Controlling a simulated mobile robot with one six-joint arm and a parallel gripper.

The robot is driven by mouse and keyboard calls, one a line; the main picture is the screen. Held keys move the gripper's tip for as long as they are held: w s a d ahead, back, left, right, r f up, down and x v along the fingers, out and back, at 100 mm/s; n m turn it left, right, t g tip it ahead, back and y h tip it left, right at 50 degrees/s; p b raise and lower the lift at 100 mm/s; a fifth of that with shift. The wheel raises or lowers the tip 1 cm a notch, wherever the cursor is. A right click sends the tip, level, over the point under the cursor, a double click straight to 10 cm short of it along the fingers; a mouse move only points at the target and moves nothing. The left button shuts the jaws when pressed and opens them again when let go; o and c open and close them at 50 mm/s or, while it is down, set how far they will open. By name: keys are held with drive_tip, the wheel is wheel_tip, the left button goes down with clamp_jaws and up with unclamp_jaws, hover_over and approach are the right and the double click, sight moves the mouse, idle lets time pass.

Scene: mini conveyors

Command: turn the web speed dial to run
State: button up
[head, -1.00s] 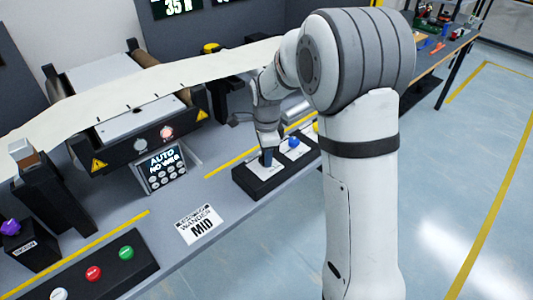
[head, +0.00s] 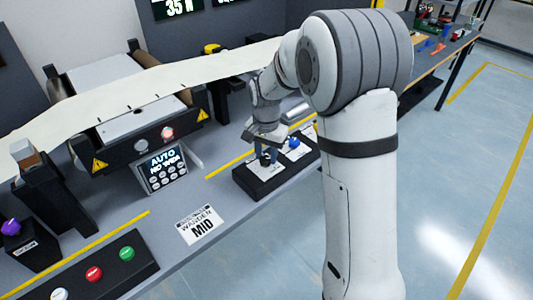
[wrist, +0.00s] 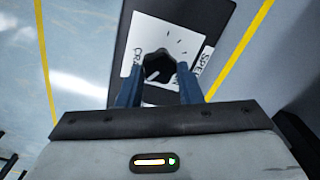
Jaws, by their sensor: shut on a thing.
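The web speed dial (wrist: 158,64) is a black lobed knob on a white label plate (wrist: 178,30) in the wrist view. Its white pointer mark faces the lower left of that view. Partly hidden lettering reads like "CRA" on the left and "SPE" on the right; no "run" word is legible. My gripper (wrist: 158,78) has its two blue fingers on either side of the dial, shut on it. In the head view my gripper (head: 266,160) is down at the near-left part of the black control box (head: 262,190), and the dial is mostly hidden there.
A blue knob (head: 293,142) sits on the same box, close to the right of my gripper. The pale web (head: 150,80) runs behind. The bench edge is close in front.

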drive_tip(key=n, duration=0.4)
drive_tip(key=shift+a+n, duration=0.1)
drive_tip(key=shift+n, duration=0.3)
drive_tip(key=n, duration=0.4)
drive_tip(key=shift+a, duration=0.1)
drive_tip(key=n, duration=0.5)
drive_tip(key=shift+a, duration=0.1)
drive_tip(key=shift+n, duration=2.1)
drive_tip(key=o, duration=1)
drive_tip(key=shift+c, duration=0.2)
